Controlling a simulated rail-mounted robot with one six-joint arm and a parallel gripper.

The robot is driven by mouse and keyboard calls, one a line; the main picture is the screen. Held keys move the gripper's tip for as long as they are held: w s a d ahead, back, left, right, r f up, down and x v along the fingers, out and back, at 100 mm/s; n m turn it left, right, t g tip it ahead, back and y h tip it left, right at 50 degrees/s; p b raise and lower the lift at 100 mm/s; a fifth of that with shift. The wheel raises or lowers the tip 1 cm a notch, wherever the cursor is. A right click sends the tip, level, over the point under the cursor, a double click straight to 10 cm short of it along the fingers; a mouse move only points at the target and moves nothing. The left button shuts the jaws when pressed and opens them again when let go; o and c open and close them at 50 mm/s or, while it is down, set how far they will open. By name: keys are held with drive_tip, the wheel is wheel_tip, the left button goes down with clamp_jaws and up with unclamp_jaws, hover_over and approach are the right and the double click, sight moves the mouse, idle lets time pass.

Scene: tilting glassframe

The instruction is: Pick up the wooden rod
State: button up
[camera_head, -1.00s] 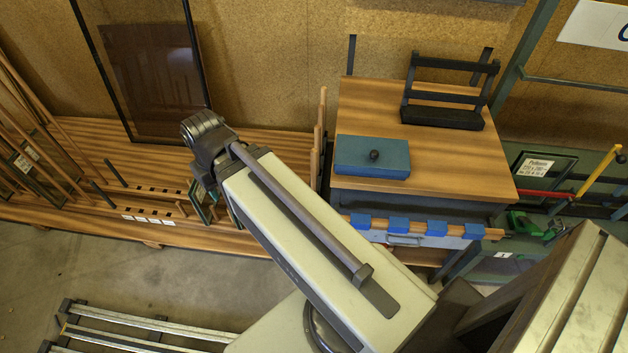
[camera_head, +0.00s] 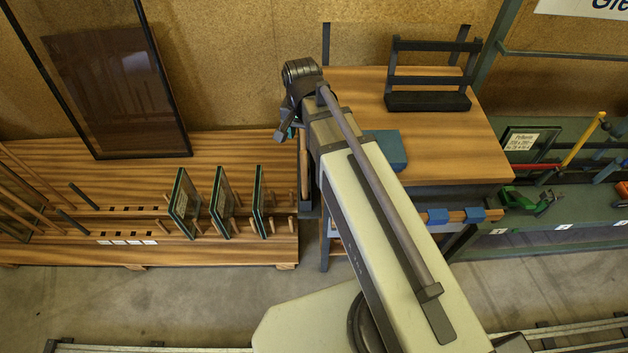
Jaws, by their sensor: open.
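The wooden rod (camera_head: 456,216) lies level along the front of the workbench, held in blue blocks (camera_head: 437,216). Its right end sticks out past the last block; my arm hides its left part. My gripper (camera_head: 285,131) is only partly seen, a small dark part below my wrist at the bench's left edge. It is to the left of the rod and apart from its visible part. Its fingertips are hidden, and I see nothing held in it.
The workbench (camera_head: 450,155) carries a blue box (camera_head: 388,150), partly behind my arm, and a black frame stand (camera_head: 428,100). A low wooden rack (camera_head: 120,190) with small glass panes (camera_head: 221,203) stands left. Clamps, including a green one (camera_head: 530,201), are at the right. Floor between is clear.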

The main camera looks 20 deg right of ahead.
sight(304, 159)
wheel_tip(304, 159, down, 11)
drive_tip(key=b, duration=1)
drive_tip(key=shift+f+b, duration=0.1)
drive_tip(key=shift+b, duration=0.25)
drive_tip(key=shift+r, duration=0.25)
clamp_jaws()
